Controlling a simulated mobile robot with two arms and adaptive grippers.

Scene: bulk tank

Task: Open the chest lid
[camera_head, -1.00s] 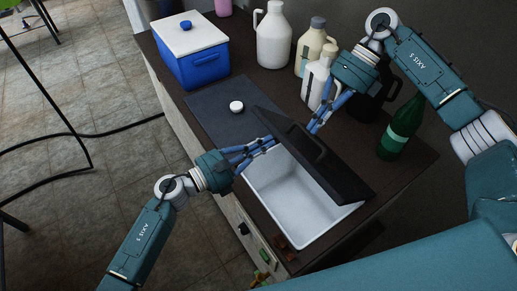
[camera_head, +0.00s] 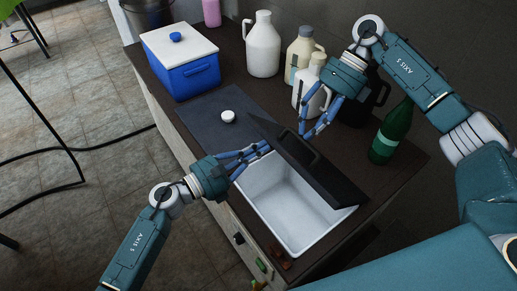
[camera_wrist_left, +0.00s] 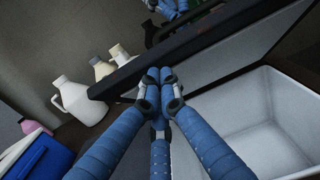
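The chest is a white-lined basin (camera_head: 290,215) set in the dark counter. My left gripper (camera_head: 267,149) is over the basin by the lid's left part, fingers together. In the left wrist view its fingertips (camera_wrist_left: 158,76) meet close to the lid's edge (camera_wrist_left: 190,40), with nothing seen between them; contact is unclear. My right gripper (camera_head: 310,133) is behind the lid, near its upper edge, its fingers apart and its tips partly hard to make out.
A blue cooler (camera_head: 185,70) stands at the counter's far left. A white knob (camera_head: 228,116) sits on the dark panel left of the basin.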

